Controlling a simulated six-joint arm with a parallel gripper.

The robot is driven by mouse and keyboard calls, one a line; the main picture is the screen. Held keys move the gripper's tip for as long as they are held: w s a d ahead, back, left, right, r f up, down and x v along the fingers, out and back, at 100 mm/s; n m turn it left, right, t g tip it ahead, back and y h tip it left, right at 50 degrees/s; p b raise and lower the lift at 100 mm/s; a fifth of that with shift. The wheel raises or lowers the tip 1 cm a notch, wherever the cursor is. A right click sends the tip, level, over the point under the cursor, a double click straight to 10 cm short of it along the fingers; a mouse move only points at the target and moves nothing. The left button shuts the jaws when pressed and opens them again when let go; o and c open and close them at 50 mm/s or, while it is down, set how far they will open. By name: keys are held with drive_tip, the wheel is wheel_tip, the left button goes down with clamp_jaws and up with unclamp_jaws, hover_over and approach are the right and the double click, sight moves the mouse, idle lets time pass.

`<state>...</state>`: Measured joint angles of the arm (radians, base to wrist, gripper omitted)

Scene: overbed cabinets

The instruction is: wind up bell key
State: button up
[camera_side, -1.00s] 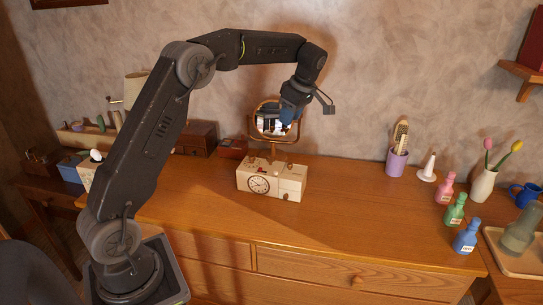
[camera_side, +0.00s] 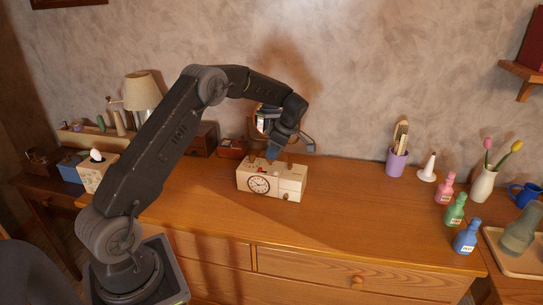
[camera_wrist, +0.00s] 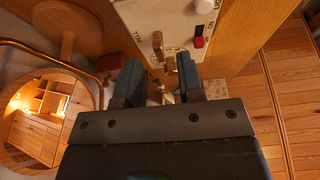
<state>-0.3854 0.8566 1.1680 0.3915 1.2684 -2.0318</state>
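A cream clock (camera_side: 275,190) with a round dial on its front stands on the wooden dresser. In the wrist view its pale top panel (camera_wrist: 145,14) carries a brass key (camera_wrist: 158,44), a second small brass piece (camera_wrist: 170,64), a red button (camera_wrist: 198,42) and a white knob (camera_wrist: 204,7). My gripper (camera_side: 272,153) points down just above the clock's top. In the wrist view its blue fingers (camera_wrist: 159,72) are apart, with the second brass piece showing between them; contact is not visible.
A round mirror (camera_wrist: 45,115) on a stand is close behind the clock, partly hidden by my wrist in the side view. A purple cup (camera_side: 397,163) and several bottles stand far right. The dresser top (camera_side: 345,205) right of the clock is clear.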

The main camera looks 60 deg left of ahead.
drive_tip(key=shift+x, duration=1.2)
drive_tip(key=shift+c, duration=0.5)
clamp_jaws()
